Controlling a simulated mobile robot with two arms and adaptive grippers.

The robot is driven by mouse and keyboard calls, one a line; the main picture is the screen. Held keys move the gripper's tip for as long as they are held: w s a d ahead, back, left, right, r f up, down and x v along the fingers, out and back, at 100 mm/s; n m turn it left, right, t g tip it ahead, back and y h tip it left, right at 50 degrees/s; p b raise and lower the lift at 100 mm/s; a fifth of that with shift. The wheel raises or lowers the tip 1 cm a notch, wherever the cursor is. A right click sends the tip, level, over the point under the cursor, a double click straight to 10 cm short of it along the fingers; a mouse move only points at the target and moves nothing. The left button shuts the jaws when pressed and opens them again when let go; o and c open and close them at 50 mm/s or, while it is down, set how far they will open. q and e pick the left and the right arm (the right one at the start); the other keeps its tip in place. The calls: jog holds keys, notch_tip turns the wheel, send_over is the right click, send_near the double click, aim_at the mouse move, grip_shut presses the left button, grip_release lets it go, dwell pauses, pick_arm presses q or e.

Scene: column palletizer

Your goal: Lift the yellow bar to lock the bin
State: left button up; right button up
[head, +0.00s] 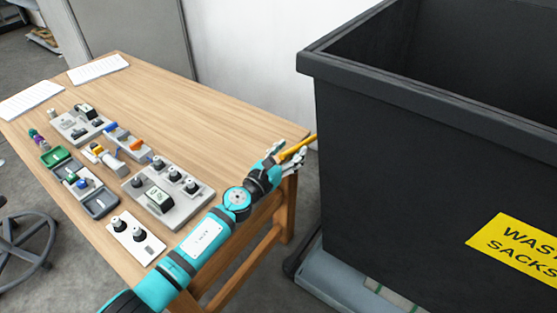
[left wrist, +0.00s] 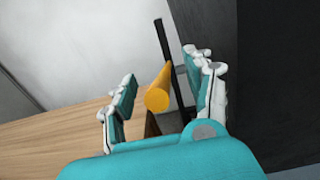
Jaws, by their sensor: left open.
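The yellow bar (head: 299,147) sticks out beside the left side of the black bin (head: 400,150), near the table's far right corner. My left gripper (head: 289,154) is at the bar. In the left wrist view, the bar (left wrist: 158,94) shows end-on between the two spread fingers of the left gripper (left wrist: 168,84). There are gaps on both sides, so the fingers are open around it and not closed on it. A thin black rod stands behind the bar. The bar's far end and how it joins the bin are not clear. My right gripper is not in view.
A wooden table (head: 215,112) holds several grey fixtures with black knobs, a green tray and papers. The bin carries a yellow label (head: 520,248) and stands on a grey base (head: 345,287). A white wall is behind. A chair base (head: 25,245) is at left.

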pick_arm(q)
jog(key=p+v, duration=0.1)
jog(key=v, duration=1.1)
jog(key=shift+p, duration=0.4)
jog(key=shift+r, duration=0.1)
